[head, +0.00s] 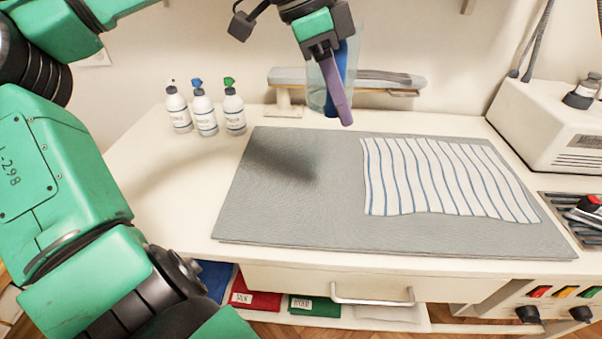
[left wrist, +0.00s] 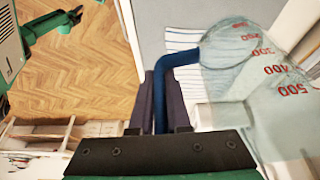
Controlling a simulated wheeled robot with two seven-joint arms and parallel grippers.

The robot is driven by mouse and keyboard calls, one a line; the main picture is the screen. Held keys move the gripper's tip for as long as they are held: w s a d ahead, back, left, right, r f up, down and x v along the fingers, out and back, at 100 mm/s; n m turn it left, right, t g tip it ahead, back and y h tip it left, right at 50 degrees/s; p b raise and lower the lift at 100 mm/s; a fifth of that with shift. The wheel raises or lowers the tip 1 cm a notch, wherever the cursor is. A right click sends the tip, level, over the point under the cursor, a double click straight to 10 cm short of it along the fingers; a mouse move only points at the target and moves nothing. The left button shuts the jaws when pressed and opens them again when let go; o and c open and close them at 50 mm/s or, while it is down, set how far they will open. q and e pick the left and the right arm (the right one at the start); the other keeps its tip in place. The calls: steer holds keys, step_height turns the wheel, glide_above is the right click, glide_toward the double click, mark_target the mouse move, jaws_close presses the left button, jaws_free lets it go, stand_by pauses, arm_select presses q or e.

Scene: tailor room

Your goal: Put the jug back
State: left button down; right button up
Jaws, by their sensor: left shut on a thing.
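The jug (left wrist: 268,80) is clear, with red volume numbers and a blue handle. My left gripper (head: 336,92) is shut on the blue handle and holds the jug in the air above the back of the work table. The handle also shows between the dark fingers in the left wrist view (left wrist: 160,95). In the head view the jug (head: 317,92) is partly hidden behind the fingers. A dark shadow lies on the grey mat below.
Three labelled white bottles (head: 205,112) stand at the back left. A small padded board (head: 290,78) stands behind the grey mat (head: 262,205). A striped cloth (head: 440,178) lies on the mat. A white machine (head: 550,125) is at the right. The table's left part is bare.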

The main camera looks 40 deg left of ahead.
arm_select(q)
steer(key=w+a+f+b, duration=0.1)
steer(key=a, duration=0.4)
steer(key=shift+m, duration=0.3)
step_height(320, 180, down, 20)
steer(key=b, duration=0.3)
steer(key=shift+s+a+r, duration=0.1)
steer(key=shift+a+r, duration=0.05)
arm_select(e)
step_height(320, 180, down, 5)
steer(key=shift+w+d+f, duration=0.1)
steer(key=shift+w, duration=0.05)
arm_select(q)
steer(key=shift+b, duration=0.35)
steer(key=c, duration=0.9)
jaws_free()
arm_select(e)
steer(key=shift+f, duration=0.15)
steer(key=shift+d, duration=0.1)
